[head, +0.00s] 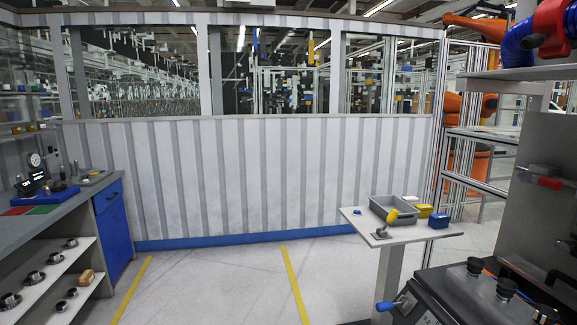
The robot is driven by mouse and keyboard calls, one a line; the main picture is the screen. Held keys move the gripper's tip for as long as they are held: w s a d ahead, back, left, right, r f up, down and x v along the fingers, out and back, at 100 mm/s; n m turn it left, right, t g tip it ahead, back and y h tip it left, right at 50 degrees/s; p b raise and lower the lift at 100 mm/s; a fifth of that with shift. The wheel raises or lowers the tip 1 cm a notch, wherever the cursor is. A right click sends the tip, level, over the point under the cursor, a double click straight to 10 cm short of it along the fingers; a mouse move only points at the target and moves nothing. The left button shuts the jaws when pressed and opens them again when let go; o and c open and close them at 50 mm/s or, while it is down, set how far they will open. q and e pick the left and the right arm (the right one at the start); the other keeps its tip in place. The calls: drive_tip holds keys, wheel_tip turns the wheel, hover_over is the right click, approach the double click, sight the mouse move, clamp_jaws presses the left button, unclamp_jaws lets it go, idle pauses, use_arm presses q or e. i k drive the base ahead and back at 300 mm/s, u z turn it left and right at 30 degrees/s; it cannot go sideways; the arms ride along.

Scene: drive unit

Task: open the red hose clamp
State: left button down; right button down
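A red clamp-like part (553,27) shows at the top right, at the end of a thick blue hose (518,42). It is cut off by the picture's right and top edges, so I cannot tell whether it is open or shut. A smaller red part (550,183) sits on the dark grey upright panel (540,215) at the right. Neither of my grippers is in view.
A small white table (440,234) holds a grey bin (391,209) and small yellow and blue boxes. A workbench (75,192) with shelves stands at the left. A black unit (460,297) fills the lower right. The floor (215,285) between is clear.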

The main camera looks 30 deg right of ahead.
sight(548, 35)
drive_tip(key=i, duration=2.4)
drive_tip(key=z, duration=2.95)
